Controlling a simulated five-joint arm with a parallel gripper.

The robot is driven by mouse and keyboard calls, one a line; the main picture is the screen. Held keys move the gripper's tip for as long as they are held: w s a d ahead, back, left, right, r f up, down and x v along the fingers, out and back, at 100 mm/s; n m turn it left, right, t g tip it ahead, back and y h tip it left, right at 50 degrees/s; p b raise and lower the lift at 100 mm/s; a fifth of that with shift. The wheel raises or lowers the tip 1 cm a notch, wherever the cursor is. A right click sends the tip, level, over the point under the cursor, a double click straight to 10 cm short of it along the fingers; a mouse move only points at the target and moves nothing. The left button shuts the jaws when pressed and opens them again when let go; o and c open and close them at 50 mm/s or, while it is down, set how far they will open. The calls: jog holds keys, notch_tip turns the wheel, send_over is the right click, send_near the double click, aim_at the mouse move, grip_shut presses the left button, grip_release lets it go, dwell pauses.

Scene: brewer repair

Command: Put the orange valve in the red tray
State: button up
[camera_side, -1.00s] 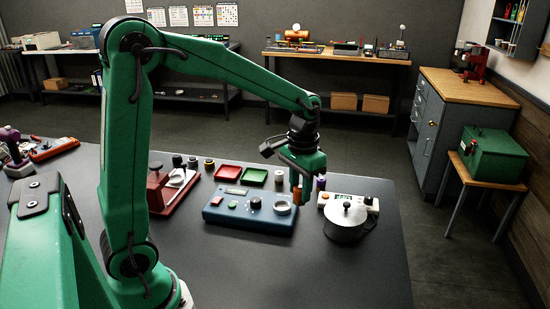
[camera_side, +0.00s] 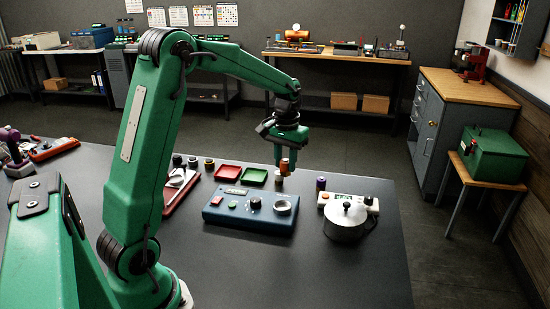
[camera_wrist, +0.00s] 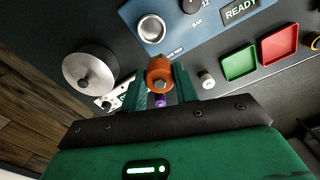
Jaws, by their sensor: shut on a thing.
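My gripper (camera_side: 286,165) is shut on the orange valve (camera_side: 285,166) and holds it above the table, behind the blue panel. In the wrist view the orange valve (camera_wrist: 159,72) sits between the two green fingers of my gripper (camera_wrist: 158,85). The red tray (camera_side: 228,172) lies flat on the table to the left of my gripper, beside the green tray (camera_side: 254,177). In the wrist view the red tray (camera_wrist: 279,46) is at the upper right and looks empty.
The blue panel (camera_side: 245,222) with knobs and a ring stands in front of the trays. A metal pot (camera_side: 345,222) and a purple-capped part (camera_side: 320,184) stand to the right. A small pale cylinder (camera_wrist: 207,80) stands between my gripper and the green tray (camera_wrist: 239,63).

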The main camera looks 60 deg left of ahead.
jog(key=s+a+f+n, duration=0.1)
jog(key=a+f, duration=0.2)
jog(key=a, duration=0.6)
jog(key=s+a+f+n, duration=0.2)
jog(key=a+f, duration=0.1)
jog(key=a, duration=0.7)
jog(key=s+a+f+n, duration=0.2)
jog(key=a+f, duration=0.1)
jog(key=a, duration=0.7)
jog(key=shift+s+a+f, duration=0.2)
jog(key=shift+f, duration=0.15)
jog(key=shift+f, duration=0.15)
jog(key=shift+f, duration=1.85)
jog(key=shift+f, duration=0.15)
jog(key=o, duration=1.1)
jog(key=shift+c, duration=0.2)
